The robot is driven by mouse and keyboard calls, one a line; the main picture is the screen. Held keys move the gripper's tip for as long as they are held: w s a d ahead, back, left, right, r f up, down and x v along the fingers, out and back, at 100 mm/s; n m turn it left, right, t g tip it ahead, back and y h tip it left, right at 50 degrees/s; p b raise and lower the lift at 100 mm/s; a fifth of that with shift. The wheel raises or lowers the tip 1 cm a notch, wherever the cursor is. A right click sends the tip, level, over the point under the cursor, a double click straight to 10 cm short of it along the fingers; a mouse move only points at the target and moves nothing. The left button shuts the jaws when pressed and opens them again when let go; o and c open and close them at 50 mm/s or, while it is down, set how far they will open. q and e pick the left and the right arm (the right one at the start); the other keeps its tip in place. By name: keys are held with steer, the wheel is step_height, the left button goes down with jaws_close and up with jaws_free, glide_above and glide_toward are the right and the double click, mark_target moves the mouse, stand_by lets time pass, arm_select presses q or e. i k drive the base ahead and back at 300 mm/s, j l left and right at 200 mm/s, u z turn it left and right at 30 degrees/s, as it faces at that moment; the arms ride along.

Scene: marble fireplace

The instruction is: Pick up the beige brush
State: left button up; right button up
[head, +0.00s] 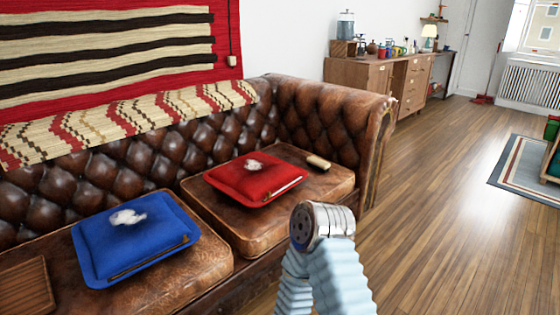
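A small beige brush (318,161) lies on the right-hand seat of the brown leather sofa (340,188), near the back and the armrest. It is small in the picture, so its bristles cannot be made out. Part of one of my arms, pale blue with a metal joint, rises at the bottom centre in front of the sofa. Neither of my gripper's fingertips shows in the head view.
A red cushion (240,184) with a white tuft lies just left of the brush. A blue cushion (118,250) and a ribbed brown wooden item (25,288) lie on the left seat. Open wooden floor (450,200) is to the right. A wooden sideboard (375,78) stands behind.

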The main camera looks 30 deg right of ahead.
mark_target(323, 166)
steer(key=l+u, duration=0.35)
steer(key=l, duration=0.4)
steer(key=l+u, duration=0.35)
steer(key=l, duration=0.45)
steer(key=k+l+u, duration=0.1)
steer(key=l+u, duration=0.2)
steer(key=l, duration=0.45)
